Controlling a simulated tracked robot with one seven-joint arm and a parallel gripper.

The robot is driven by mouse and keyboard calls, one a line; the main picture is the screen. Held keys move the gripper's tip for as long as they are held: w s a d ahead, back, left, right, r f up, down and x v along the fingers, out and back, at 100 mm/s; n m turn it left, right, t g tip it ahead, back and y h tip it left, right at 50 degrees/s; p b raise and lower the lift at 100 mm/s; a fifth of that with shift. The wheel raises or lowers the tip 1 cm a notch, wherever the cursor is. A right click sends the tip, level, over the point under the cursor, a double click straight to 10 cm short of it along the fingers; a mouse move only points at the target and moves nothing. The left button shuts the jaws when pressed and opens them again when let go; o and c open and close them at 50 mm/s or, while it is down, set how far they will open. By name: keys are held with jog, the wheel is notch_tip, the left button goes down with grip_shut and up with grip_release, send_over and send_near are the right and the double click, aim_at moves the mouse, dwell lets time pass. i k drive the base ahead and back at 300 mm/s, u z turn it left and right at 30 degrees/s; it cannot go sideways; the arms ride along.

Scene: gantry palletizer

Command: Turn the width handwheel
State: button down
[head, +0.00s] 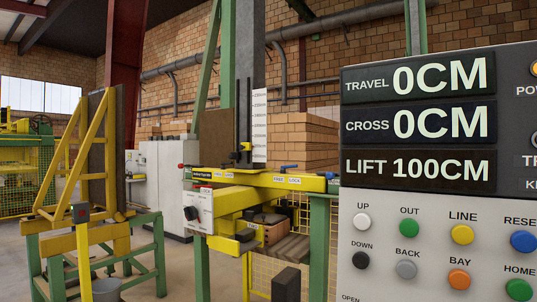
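No wheel that I can surely name as the width handwheel shows in the head view. A yellow machine head (255,200) on a green post stands in the middle. Its left end carries a white plate with a black round knob (191,213); whether this is the width control I cannot tell. Blue levers (289,167) sit on top of the yellow beam by small labels, partly reading LOCK. A reddish-brown block (278,232) shows under the head. My gripper is not in view.
A grey control panel (440,230) fills the right side, close to me. Its displays read TRAVEL 0CM, CROSS 0CM and LIFT 100CM, above coloured buttons. A yellow and green frame (95,190) stands left. Stacked bricks (300,140) stand behind. Some floor shows between frame and machine.

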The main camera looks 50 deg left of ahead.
aim_at(190, 213)
jog(key=z, duration=1.05)
jog(key=i, duration=0.1)
jog(key=u, duration=2.9)
jog(key=k, duration=0.9)
jog(key=u, duration=0.2)
jog(key=i, duration=0.9)
jog(key=z, duration=0.1)
